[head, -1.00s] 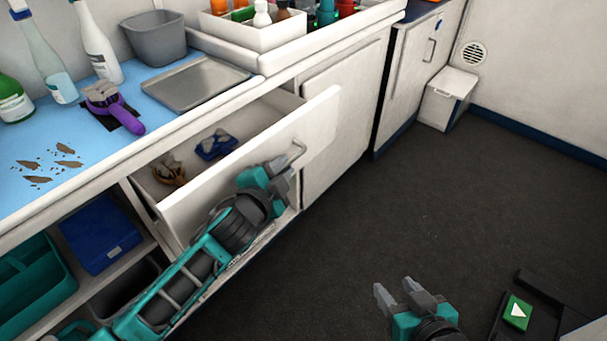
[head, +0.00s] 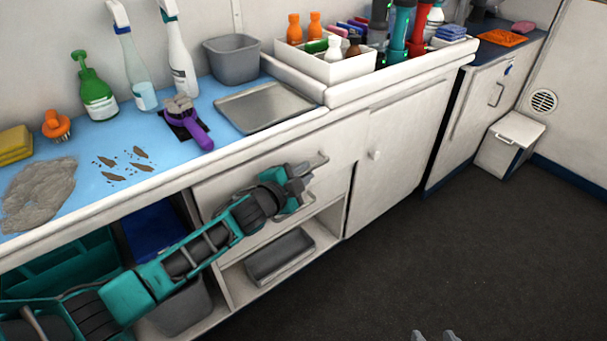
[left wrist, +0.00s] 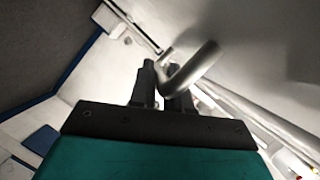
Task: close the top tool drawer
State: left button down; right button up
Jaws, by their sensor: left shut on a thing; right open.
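The top tool drawer (head: 235,187) sits under the blue-topped counter. Its front looks flush or nearly flush with the cabinet, and no drawer inside shows in the head view. Its metal bar handle (head: 320,159) sticks out at the right of the front. My left gripper (head: 303,178) is at the handle and shut on it. In the left wrist view the curved handle (left wrist: 197,66) passes at the fingertips of my left gripper (left wrist: 160,82). My left arm covers part of the drawer front. Only the fingertips of my right gripper (head: 434,336) show at the bottom edge, apart and empty.
An open shelf with a grey bin (head: 280,256) lies below the drawer. A closed cabinet door (head: 400,150) is to the right. Bottles, a purple brush (head: 195,130) and a metal tray (head: 262,108) stand on the counter. The dark floor (head: 480,250) is clear.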

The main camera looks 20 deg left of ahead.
pick_arm(q)
jog(key=c, duration=1.2)
grip_release()
jog(key=shift+o, duration=0.2)
jog(key=p+v, duration=0.3)
jog(key=v, duration=1)
jog(key=shift+w+d+r, duration=0.1)
